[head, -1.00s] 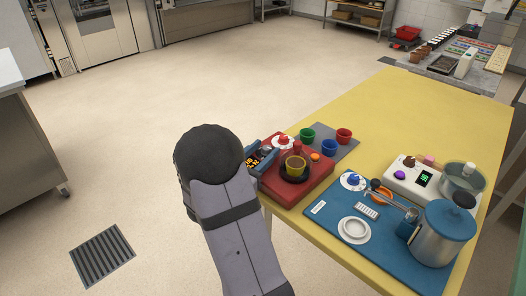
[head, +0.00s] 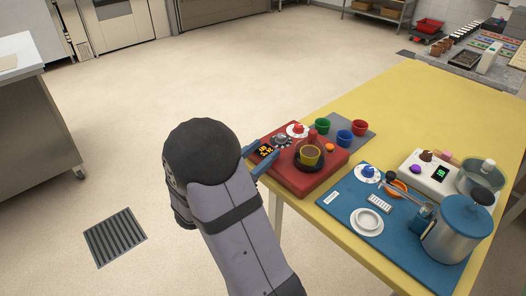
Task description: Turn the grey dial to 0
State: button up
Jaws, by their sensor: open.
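The grey dial (head: 281,141) sits on the top of a red unit (head: 297,183), near its back left, beside a dark display (head: 264,150) with orange characters too small to read. The dial's pointer setting cannot be made out. A red dial (head: 297,129) on a white disc sits just behind and right of it. My gripper (head: 267,151) has blue fingers that are open and empty. It is at the left edge of the red unit, left of the grey dial, near the display. My wrist hides part of the gripper.
A yellow pot (head: 310,155) stands on the red unit's round plate, with an orange button (head: 329,147) beside it. Green (head: 323,125), blue (head: 344,138) and red (head: 360,127) cups stand behind. A blue mat (head: 340,207) with a steel pot (head: 452,235) lies right.

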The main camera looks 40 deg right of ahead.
aim_at(278, 137)
jog(key=shift+w, duration=0.1)
jog(key=shift+w+d+r+m+g, duration=0.25)
jog(key=shift+w+m+g, duration=0.2)
jog(key=shift+g, duration=0.15)
jog(key=shift+w+r+m+g+h+p, duration=0.15)
jog(key=shift+w+m+g+h+p, duration=0.15)
jog(key=shift+w+m+g+p, duration=0.5)
jog(key=g, duration=0.1)
jog(key=m+g, duration=0.1)
jog(key=shift+w+g, duration=0.25)
jog(key=shift+g, duration=0.05)
jog(key=shift+w+a+f+m+g+y, duration=0.25)
jog(key=shift+f+m+g+y, duration=0.15)
jog(key=shift+g, duration=0.4)
jog(key=shift+d, duration=0.15)
jog(key=shift+p+x, duration=0.4)
jog(key=shift+x, duration=3.2)
